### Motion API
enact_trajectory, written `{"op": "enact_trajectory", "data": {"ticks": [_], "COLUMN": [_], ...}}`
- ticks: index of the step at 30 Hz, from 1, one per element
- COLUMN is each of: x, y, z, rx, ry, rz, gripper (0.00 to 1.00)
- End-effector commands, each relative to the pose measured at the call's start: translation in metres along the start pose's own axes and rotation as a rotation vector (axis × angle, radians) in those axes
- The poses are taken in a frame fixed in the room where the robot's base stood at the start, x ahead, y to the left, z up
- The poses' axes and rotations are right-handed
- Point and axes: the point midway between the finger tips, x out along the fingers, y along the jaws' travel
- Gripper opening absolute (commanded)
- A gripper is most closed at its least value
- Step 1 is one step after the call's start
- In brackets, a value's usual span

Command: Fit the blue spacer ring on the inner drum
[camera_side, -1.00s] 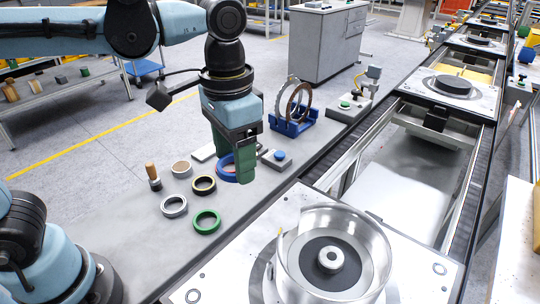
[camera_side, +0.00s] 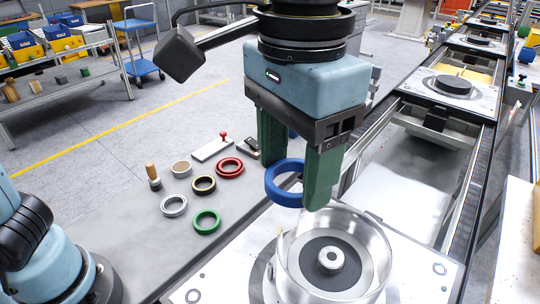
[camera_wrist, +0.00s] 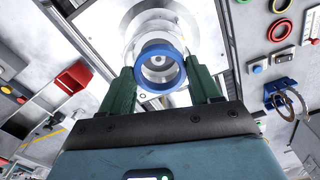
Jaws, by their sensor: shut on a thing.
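My gripper (camera_side: 296,170) is shut on the blue spacer ring (camera_side: 272,186), which it holds in the air between its green fingers. In the wrist view the blue ring (camera_wrist: 160,48) sits between the fingertips, with the drum showing beyond and through it. In the side view the ring is a little above and to the left of the back of the clear-walled drum housing (camera_side: 375,235). The inner drum, with a pale hub (camera_side: 331,259) on a dark disc, stands inside that housing on a white pallet (camera_side: 235,272). No ring is seen around the hub.
On the grey bench lie a red ring (camera_side: 230,168), a black ring (camera_side: 204,185), a green ring (camera_side: 207,221) and a silver ring (camera_side: 174,206). A wooden-handled tool (camera_side: 152,177) stands at the bench's left. A conveyor line runs along the right.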

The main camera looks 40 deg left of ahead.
Motion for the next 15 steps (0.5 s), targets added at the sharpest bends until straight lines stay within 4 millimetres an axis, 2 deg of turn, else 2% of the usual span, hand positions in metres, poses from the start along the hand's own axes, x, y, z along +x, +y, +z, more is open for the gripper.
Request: {"op": "enact_trajectory", "data": {"ticks": [1,3,10,15], "x": [0.0,0.001,0.003,0.026], "y": [0.018,0.035,0.081,0.076], "z": [0.006,0.013,0.035,0.032], "rx": [0.01,0.007,0.005,-0.002], "ry": [0.0,0.0,0.0,0.0], "rz": [0.0,0.0,0.0,0.0], "gripper": [0.34,0.34,0.34,0.34]}}
